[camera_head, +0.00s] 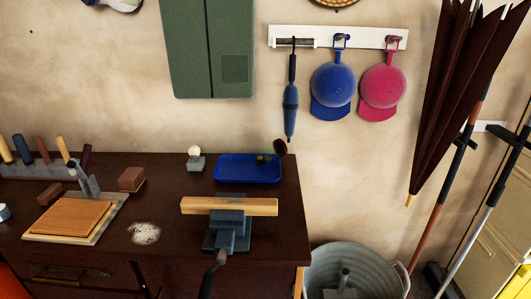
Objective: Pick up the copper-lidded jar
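I see no copper-lidded jar in the head view. Neither of my grippers is in view.
A dark workbench (175,205) holds a blue tray (235,172), a vise (228,232) clamping a wooden bar (240,206), a board (75,217) and a tool rack (30,170). A metal tub (325,262) and a folded dark umbrella (440,110) are right of it. Caps (334,85) hang above.

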